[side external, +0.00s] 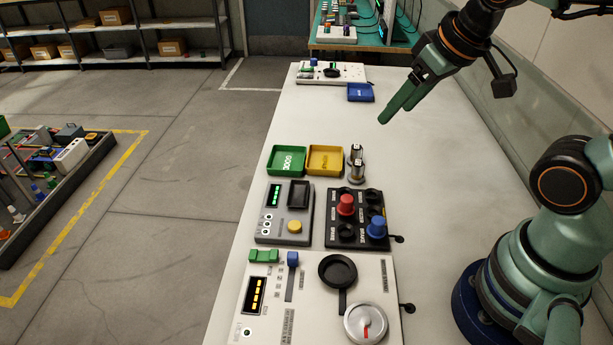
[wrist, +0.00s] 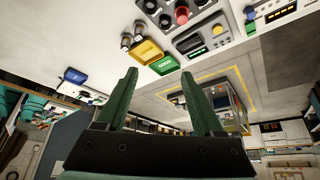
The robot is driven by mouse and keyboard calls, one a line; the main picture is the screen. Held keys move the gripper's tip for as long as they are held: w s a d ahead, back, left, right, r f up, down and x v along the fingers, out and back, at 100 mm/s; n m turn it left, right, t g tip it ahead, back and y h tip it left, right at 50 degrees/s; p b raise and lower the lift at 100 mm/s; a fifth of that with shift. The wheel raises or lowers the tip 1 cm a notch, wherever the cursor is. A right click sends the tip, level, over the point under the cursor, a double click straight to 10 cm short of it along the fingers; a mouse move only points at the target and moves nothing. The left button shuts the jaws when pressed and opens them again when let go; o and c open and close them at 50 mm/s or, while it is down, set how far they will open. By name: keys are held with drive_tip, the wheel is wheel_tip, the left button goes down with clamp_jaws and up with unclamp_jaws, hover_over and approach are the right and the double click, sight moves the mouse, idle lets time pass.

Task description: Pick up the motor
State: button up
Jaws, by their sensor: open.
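Which one the task means, I cannot tell. My gripper (side external: 388,112) is above the bench, beyond the cylinders and to their right, clear of them. In the wrist view its two green fingers (wrist: 160,78) are spread apart with nothing between them.
A green tray (side external: 273,161) and a yellow tray (side external: 310,172) lie left of the cylinders. A black rack (side external: 345,228) with red and blue knob-like pieces, a grey device (side external: 273,228) and a white panel (side external: 305,318) are nearer. A blue tray (side external: 361,99) lies farther back.

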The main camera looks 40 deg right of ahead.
drive_tip(key=c, duration=0.3)
drive_tip(key=shift+c, duration=0.2)
drive_tip(key=m+g, duration=0.6)
drive_tip(key=m, duration=0.9)
hover_over(357, 146)
wheel_tip(357, 146, down, 12)
wheel_tip(357, 146, down, 12)
drive_tip(key=shift+r, duration=0.15)
